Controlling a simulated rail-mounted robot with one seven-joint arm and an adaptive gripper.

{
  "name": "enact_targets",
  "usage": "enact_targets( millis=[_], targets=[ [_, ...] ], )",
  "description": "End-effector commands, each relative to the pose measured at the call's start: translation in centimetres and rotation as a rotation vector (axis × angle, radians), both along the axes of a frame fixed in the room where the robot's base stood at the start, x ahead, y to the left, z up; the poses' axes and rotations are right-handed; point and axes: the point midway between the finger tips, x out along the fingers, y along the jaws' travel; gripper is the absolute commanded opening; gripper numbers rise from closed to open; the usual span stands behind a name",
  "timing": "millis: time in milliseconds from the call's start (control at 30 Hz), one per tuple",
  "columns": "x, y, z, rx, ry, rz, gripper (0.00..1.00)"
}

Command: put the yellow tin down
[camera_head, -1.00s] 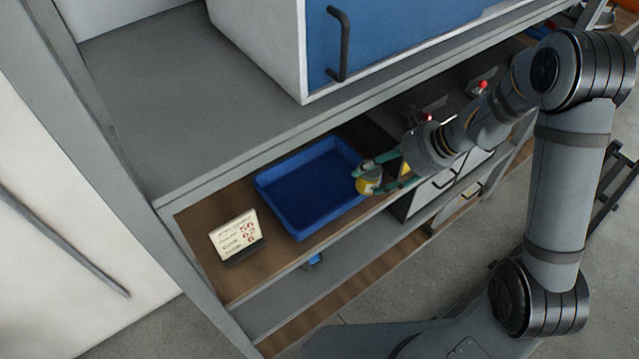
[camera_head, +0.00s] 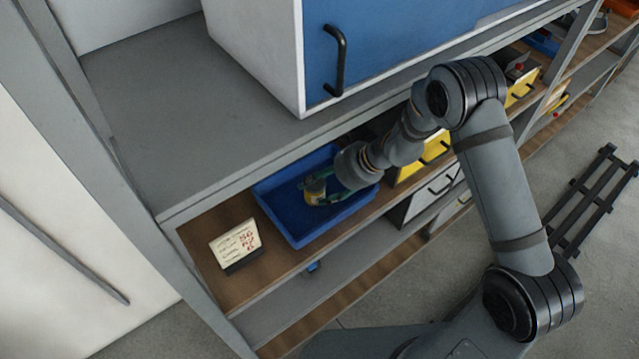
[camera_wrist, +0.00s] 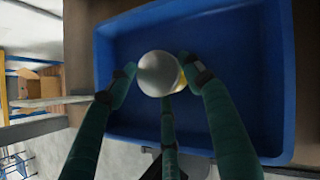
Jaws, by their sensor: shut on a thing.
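The yellow tin (camera_head: 315,190) is held between the green fingers of my gripper (camera_head: 322,196), over the blue tray (camera_head: 268,206) on the wooden shelf. In the wrist view my gripper (camera_wrist: 153,82) is shut on the tin (camera_wrist: 157,73), whose round silvery top faces the camera and whose yellow side shows at the right. The tray (camera_wrist: 108,60) surrounds the tin in that view. I cannot tell whether the tin touches the tray floor.
A card sign (camera_head: 236,245) stands on the shelf left of the tray. A grey upper shelf (camera_head: 165,120) with a blue-fronted cabinet (camera_head: 395,40) overhangs the tray. Yellow (camera_head: 428,150) and grey drawers are to the right. The tray floor around the tin looks clear.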

Motion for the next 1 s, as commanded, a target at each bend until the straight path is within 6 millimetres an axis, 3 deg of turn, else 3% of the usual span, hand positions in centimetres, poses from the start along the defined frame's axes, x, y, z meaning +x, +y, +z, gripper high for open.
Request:
enact_targets(
  millis=[300,333,600,1000],
  targets=[
    [0.08,-0.04,-0.31,0.001,-0.002,-0.001,0.15],
    [0.05,-0.07,-0.2,0.001,-0.001,-0.001,0.53],
    [0.03,-0.08,-0.16,0.001,-0.001,-0.001,0.68],
    [0.02,-0.13,0.32,0.001,-0.001,-0.001,0.7]
  ],
)
